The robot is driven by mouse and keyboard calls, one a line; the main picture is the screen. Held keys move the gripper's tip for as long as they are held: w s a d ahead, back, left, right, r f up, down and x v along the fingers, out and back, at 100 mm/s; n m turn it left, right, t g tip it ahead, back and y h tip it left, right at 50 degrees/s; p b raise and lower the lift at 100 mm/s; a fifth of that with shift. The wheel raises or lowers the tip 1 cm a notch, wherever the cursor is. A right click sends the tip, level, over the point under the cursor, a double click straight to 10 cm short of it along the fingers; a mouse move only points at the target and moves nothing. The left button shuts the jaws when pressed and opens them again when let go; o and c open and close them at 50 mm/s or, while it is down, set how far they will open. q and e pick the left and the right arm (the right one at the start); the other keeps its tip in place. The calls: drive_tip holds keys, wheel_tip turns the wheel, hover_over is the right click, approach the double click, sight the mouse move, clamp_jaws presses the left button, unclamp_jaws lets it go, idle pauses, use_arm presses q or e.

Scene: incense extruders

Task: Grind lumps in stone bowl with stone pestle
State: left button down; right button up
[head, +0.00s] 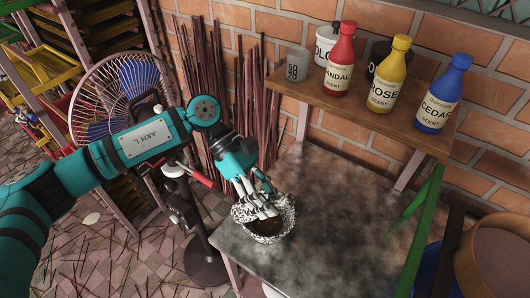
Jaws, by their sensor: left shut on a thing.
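A speckled grey stone bowl (283,228) stands near the left end of a low, dark-smudged table (340,255). Its inside looks dark brown; single lumps are too small to tell. My left gripper (262,203) reaches down from the upper left, its fingers over and partly inside the bowl's mouth. It is shut on the stone pestle, which the fingers mostly hide. I cannot tell whether the pestle touches the bowl's bottom. My right gripper is out of view.
A wooden shelf behind holds red (340,62), yellow (391,78) and blue (440,97) scent bottles, a glass (297,64) and pots. Incense stick bundles lean on the brick wall. A fan (125,95) stands left, a brown tub (500,255) right. The table's right part is clear.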

use_arm(q)
drive_tip(key=w+n+t+h+p, duration=0.75)
drive_tip(key=w+n+t, duration=0.25)
drive_tip(key=n+t, duration=0.35)
wheel_tip(320, 180, down, 12)
drive_tip(key=b, duration=1.2)
drive_tip(key=shift+s+a+m, duration=0.25)
drive_tip(key=shift+a+m, duration=0.05)
drive_tip(key=shift+m, duration=0.05)
drive_tip(key=shift+r+h, duration=0.1)
drive_tip(key=shift+h, duration=0.15)
drive_tip(key=shift+f+b, duration=0.85)
drive_tip(key=shift+s+d, duration=0.1)
